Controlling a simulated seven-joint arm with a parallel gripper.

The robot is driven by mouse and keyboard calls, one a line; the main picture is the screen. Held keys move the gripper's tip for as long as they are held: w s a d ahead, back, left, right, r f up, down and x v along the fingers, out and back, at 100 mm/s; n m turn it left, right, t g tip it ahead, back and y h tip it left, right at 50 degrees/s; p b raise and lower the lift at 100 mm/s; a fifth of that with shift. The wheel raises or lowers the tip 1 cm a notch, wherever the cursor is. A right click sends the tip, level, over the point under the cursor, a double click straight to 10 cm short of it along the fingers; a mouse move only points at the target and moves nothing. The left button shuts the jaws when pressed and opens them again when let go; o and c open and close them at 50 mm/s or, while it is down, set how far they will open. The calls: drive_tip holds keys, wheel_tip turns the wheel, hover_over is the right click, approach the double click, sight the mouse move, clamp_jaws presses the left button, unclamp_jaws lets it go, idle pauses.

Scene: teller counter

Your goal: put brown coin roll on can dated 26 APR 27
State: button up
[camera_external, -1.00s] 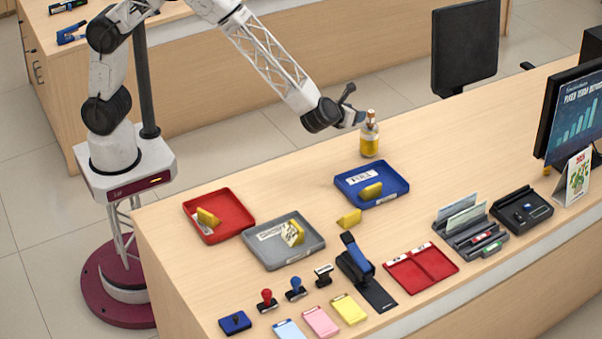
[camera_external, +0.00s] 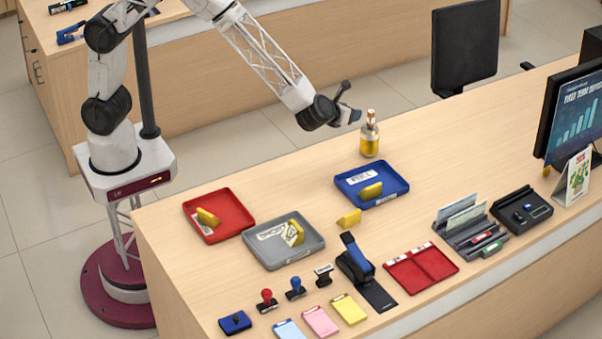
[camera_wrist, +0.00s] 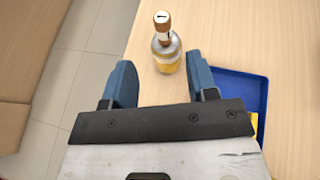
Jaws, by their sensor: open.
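A brown coin roll (camera_external: 370,117) with a pale end stands upright on a yellow-and-clear can (camera_external: 369,145) at the back edge of the counter. In the wrist view, the brown coin roll (camera_wrist: 162,28) and the can (camera_wrist: 166,55) show just beyond my fingers. No date is readable on the can. My gripper (camera_external: 352,114) is left of the roll, apart from it. In the wrist view, my gripper (camera_wrist: 159,62) has its two blue fingers spread, with nothing held between them.
A blue tray (camera_external: 400,190) labelled FULL stands in front of the can. A red tray (camera_external: 237,234) and a grey tray (camera_external: 275,262) lie to the left, each with a yellow object. A loose yellow block (camera_external: 349,219) lies nearby.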

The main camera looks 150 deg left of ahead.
drive_tip(key=s+d+r+n+t+h, duration=0.1)
drive_tip(key=s+d+r+n+h, duration=0.3)
drive_tip(key=d, duration=0.8)
drive_tip(key=w+d+r+n+t+y, duration=0.1)
drive_tip(key=d+r, duration=0.5)
drive_tip(key=d, duration=0.5)
drive_tip(key=s+d+r+n+h, duration=0.25)
drive_tip(key=d+r, duration=0.25)
drive_tip(key=d, duration=0.7)
drive_tip(key=s+d+n+t+h, duration=0.1)
drive_tip(key=s+d+n+h, duration=0.1)
drive_tip(key=s+d, duration=0.4)
drive_tip(key=s+d+n+t+h, duration=0.1)
drive_tip(key=s+d, duration=0.6)
drive_tip(key=d, duration=0.8)
drive_tip(key=s+d+r+n+t+h, duration=0.1)
drive_tip(key=s+d+n+t+h, duration=0.1)
drive_tip(key=s+d, duration=0.4)
drive_tip(key=d+n+h, duration=0.1)
drive_tip(key=d+h, duration=0.1)
drive_tip(key=d, duration=0.2)
drive_tip(key=shift+s+d+n, duration=0.35)
drive_tip(key=shift+d, duration=0.05)
drive_tip(key=shift+h, duration=0.25)
